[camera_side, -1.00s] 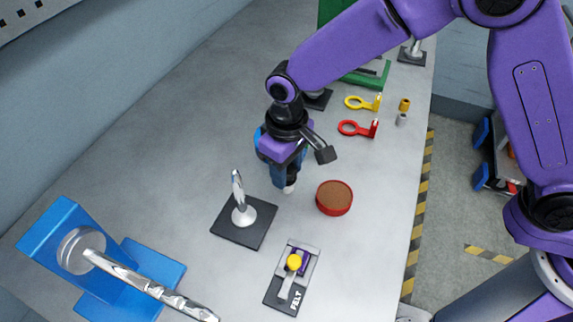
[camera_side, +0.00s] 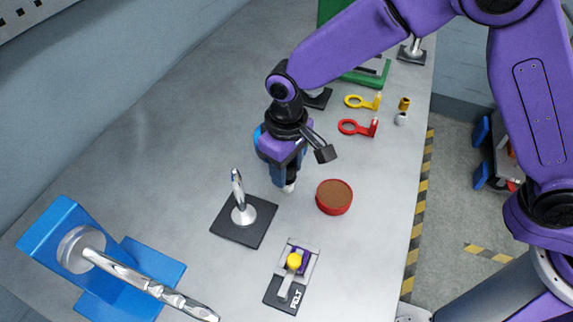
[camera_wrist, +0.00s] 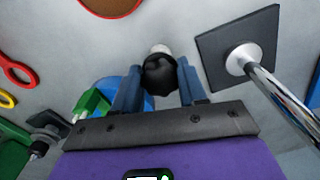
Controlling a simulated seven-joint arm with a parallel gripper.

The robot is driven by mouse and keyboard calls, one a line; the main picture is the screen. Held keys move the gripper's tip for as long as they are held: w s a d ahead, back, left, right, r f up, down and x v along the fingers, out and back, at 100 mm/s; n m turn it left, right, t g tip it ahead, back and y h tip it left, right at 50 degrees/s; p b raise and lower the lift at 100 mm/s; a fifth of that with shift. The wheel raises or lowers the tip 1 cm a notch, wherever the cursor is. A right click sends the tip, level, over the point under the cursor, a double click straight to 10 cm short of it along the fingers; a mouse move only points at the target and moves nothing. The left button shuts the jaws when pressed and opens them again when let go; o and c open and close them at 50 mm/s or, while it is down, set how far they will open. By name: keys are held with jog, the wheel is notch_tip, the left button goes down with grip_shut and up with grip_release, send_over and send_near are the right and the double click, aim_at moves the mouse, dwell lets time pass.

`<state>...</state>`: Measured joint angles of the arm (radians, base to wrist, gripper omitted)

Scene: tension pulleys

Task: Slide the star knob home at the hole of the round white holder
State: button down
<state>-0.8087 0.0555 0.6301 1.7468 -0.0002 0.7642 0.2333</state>
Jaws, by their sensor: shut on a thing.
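My gripper (camera_side: 285,175) points down over the middle of the table. In the wrist view its two blue fingers (camera_wrist: 160,80) are shut on a dark lobed knob (camera_wrist: 160,76), which I take for the star knob. A short white tip (camera_wrist: 160,48) shows beyond the knob; it also shows below the fingers in the side view (camera_side: 289,188), and I cannot tell if it belongs to the knob. A round whitish foot with a shiny rod (camera_side: 243,213), possibly the holder, stands on a black plate to the left, apart from my gripper. No hole is visible.
A red round tub with brown contents (camera_side: 334,197) is close on the right. A felt block with a yellow knob (camera_side: 293,262) lies in front. A blue bracket with a long rod (camera_side: 140,275) is front left. Red (camera_side: 352,128) and yellow (camera_side: 358,102) ring pieces lie behind.

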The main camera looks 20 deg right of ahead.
jog(key=shift+f, duration=0.15)
jog(key=shift+f, duration=0.65)
dwell(0.4)
jog(key=c, duration=0.5)
grip_release()
jog(key=shift+c, duration=0.2)
notch_tip(320, 180, up, 17)
jog(key=shift+r, duration=0.2)
jog(key=shift+d, duration=0.1)
